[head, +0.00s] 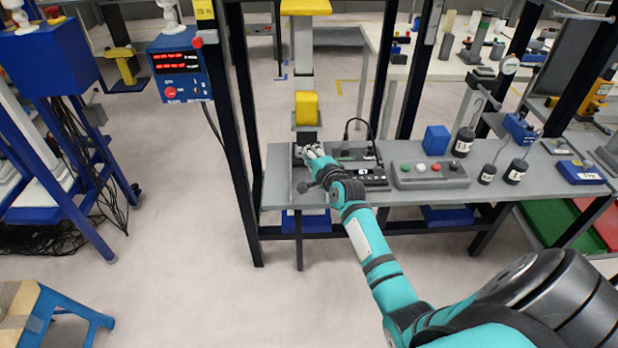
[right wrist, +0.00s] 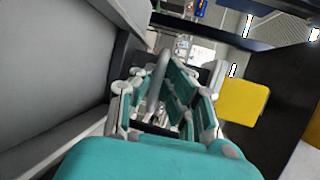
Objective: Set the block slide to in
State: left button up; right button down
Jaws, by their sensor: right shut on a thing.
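My right gripper (head: 313,155) is at the left end of the grey bench, just below the yellow press head. In the right wrist view its fingers (right wrist: 168,92) are shut on a thin grey rod-like part (right wrist: 159,76). I take this to be the handle of the block slide, but the gripper hides most of it. The slide's position is hard to tell. The yellow block (head: 306,108) of the press stands directly behind the gripper, and yellow also shows in the right wrist view (right wrist: 243,101). My left gripper is not in view.
The grey bench (head: 400,199) also carries a black device with a curved cable, a button box (head: 431,175), a blue block (head: 436,140) and dark hooked weights (head: 463,141). A dark upright post (head: 237,140) stands left of the gripper. A blue display box (head: 181,68) is further left.

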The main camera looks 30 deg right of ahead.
jog(key=shift+w+d+f, duration=0.25)
jog(key=shift+w+f, duration=0.15)
jog(key=shift+d+r, duration=0.1)
jog(key=shift+r, duration=0.05)
jog(key=shift+w, duration=0.1)
jog(key=c, duration=1.5)
grip_release()
jog(key=shift+c, duration=0.2)
jog(key=shift+o, duration=0.7)
jog(key=shift+w, duration=0.2)
jog(key=shift+s, duration=0.1)
jog(key=v, duration=1.2)
jog(key=shift+d, duration=0.1)
